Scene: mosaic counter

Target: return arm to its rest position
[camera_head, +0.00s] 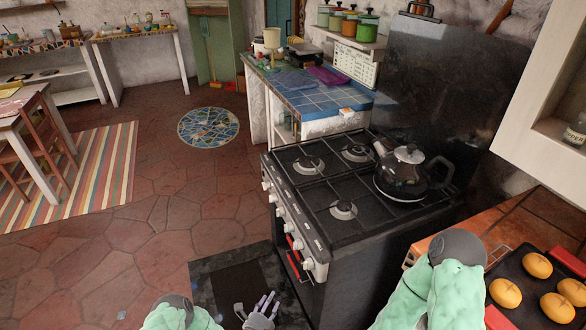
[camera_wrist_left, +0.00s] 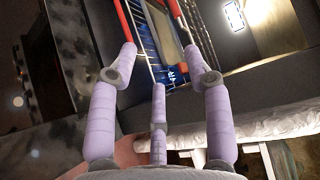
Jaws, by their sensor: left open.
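My left gripper (camera_head: 258,306) shows at the bottom of the head view, low in front of the stove (camera_head: 322,195). Its lavender fingers are spread open with nothing between them. In the left wrist view the open gripper (camera_wrist_left: 160,65) has its fingers apart, pointing toward red bars and a blue-lit opening behind them. My left arm (camera_head: 180,315) in a mint-green sleeve enters at the bottom edge. My right arm (camera_head: 437,290), also mint-green, shows at the lower right beside the stove; its gripper is out of view.
A black kettle (camera_head: 405,175) stands on the stove's right rear area. A dark tray (camera_head: 510,265) with several orange-yellow buns lies on the counter at right.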

